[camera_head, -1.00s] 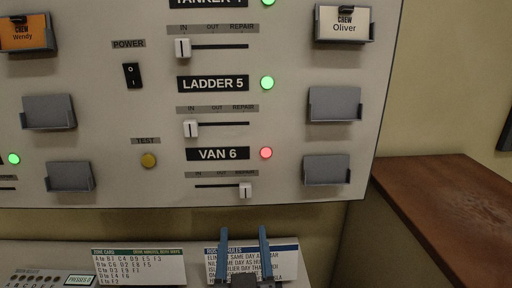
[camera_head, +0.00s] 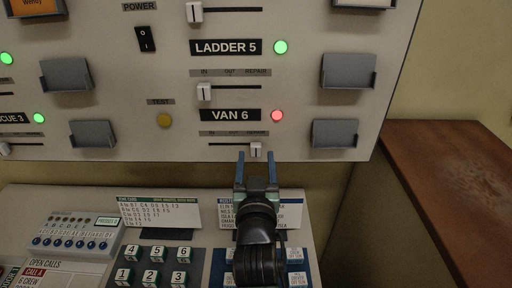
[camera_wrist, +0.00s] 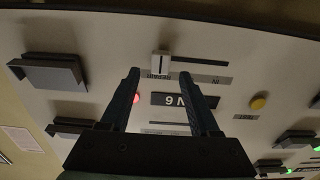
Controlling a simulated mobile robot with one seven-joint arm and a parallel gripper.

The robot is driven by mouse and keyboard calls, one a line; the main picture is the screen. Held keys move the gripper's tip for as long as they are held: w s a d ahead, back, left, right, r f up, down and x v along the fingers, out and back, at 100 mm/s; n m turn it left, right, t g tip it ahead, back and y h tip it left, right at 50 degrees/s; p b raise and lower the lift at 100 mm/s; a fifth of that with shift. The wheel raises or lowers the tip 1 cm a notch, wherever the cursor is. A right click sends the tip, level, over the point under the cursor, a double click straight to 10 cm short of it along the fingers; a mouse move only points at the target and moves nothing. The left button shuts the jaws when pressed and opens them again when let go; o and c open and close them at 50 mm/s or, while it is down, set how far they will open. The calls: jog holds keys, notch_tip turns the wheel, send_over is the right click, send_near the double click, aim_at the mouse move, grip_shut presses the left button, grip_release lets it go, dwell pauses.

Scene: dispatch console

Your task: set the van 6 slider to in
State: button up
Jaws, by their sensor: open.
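The van 6 slider has a white knob (camera_head: 255,149) at the right end of its track, under the REPAIR mark. It sits below the VAN 6 label (camera_head: 230,115). The label's lamp (camera_head: 277,115) is red. My gripper (camera_head: 256,156) is open, with its two blue fingers pointing up at the panel just below the knob. In the wrist view the scene is upside down, and the knob (camera_wrist: 161,63) appears between and slightly beyond the fingertips (camera_wrist: 160,75). I cannot tell whether either finger touches it. The IN mark is at the track's left end.
The ladder 5 slider knob (camera_head: 204,92) is above, at its left end. A yellow TEST button (camera_head: 164,119) is left of VAN 6. An empty grey holder (camera_head: 335,133) is to the right. A sloping desk with number keys (camera_head: 152,262) and rule cards lies below.

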aim_at(256, 150)
jog(key=shift+w, duration=1.55)
jog(key=shift+c, duration=0.3)
grip_shut()
